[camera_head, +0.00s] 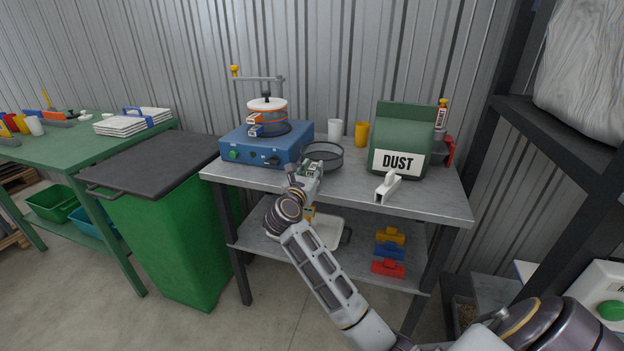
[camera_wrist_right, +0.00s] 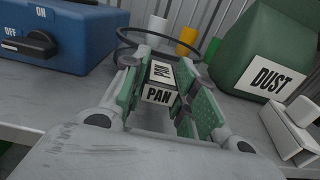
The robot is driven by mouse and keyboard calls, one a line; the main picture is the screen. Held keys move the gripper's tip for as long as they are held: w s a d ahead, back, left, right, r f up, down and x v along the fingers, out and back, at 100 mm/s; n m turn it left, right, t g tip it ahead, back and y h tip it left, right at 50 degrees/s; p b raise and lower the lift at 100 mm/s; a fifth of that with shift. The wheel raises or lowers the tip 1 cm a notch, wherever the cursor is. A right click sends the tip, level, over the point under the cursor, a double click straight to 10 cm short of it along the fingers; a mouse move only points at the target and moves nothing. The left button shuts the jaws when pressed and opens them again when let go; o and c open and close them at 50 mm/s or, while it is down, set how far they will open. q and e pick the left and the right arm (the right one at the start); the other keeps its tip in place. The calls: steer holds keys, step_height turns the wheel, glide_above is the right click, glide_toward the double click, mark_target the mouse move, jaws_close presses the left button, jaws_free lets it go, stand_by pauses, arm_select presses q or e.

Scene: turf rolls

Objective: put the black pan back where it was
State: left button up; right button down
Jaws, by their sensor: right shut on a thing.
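The black pan (camera_head: 334,164) is a shallow round dish with a dark wall, at the right front of the blue machine (camera_head: 258,150). My right gripper (camera_head: 306,172) is shut on its labelled handle block, which reads PAN in the wrist view (camera_wrist_right: 158,94). The dark rim shows behind the block there (camera_wrist_right: 127,51). The pan is level, at or just above the grey bench top (camera_head: 440,202); I cannot tell whether it touches. On the blue machine stands a round stack (camera_head: 268,108) with an orange band and white lid under a clamp bar. My left gripper is out of view.
A white cup (camera_head: 335,129) and a yellow cup (camera_head: 361,134) stand behind the pan. A green DUST bag (camera_head: 405,125) and a white scoop (camera_head: 388,186) are to its right. Red, blue and yellow items lie on the lower shelf. A green bin (camera_head: 165,245) stands left.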

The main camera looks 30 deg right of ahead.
steer(key=shift+f, duration=1.2)
steer(key=shift+f+b, duration=0.1)
steer(key=shift+b, duration=0.2)
steer(key=c, duration=1.5)
jaws_free()
steer(key=o, duration=0.4)
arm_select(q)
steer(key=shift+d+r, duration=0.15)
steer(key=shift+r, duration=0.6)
